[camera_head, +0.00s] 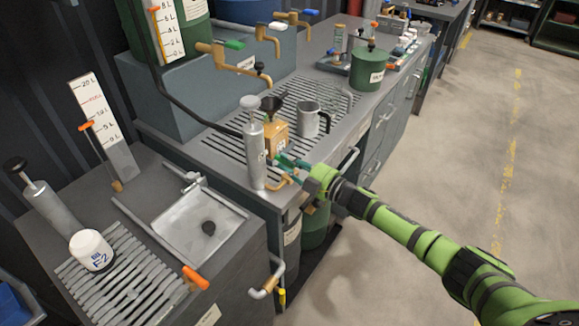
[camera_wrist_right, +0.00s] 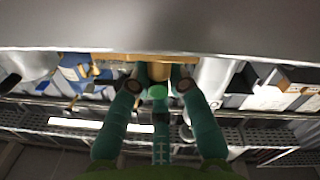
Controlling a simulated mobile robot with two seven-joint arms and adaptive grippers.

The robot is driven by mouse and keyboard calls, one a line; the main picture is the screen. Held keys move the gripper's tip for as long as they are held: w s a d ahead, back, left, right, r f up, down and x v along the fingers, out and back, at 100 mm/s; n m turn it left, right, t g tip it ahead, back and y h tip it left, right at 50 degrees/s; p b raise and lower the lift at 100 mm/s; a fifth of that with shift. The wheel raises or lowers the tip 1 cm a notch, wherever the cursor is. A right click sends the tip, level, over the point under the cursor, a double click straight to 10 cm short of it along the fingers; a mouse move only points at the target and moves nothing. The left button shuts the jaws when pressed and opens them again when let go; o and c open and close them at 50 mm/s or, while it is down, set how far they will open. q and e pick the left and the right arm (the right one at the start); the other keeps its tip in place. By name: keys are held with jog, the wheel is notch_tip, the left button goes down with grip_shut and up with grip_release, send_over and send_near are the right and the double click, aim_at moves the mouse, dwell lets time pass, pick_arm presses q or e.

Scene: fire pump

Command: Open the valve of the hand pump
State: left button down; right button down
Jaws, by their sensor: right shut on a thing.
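The silver hand pump (camera_head: 253,155), an upright cylinder with a round knob on top, stands at the front edge of the slatted bench. A brass spout (camera_head: 279,184) sticks out from its lower right side. My right gripper (camera_head: 287,163) comes in from the right, just beside the pump and in front of a brass-coloured box (camera_head: 278,135). The fingers hide most of this part, so how far the valve is turned cannot be told. My left gripper is not in view.
A metal mug (camera_head: 308,119) and a dark funnel (camera_head: 271,104) stand close behind the gripper. A green canister (camera_head: 368,70) is farther back. On the left bench are another pump (camera_head: 52,208) and a white jar (camera_head: 91,250). The floor at right is clear.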

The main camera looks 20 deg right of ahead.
jog(key=shift+s+f+n+g+y, duration=0.1)
jog(key=shift+f+n+g+y, duration=0.05)
jog(key=shift+n+g+y, duration=0.3)
jog(key=c, duration=1.2)
grip_release()
jog(key=v, duration=1.2)
jog(key=shift+f, duration=0.1)
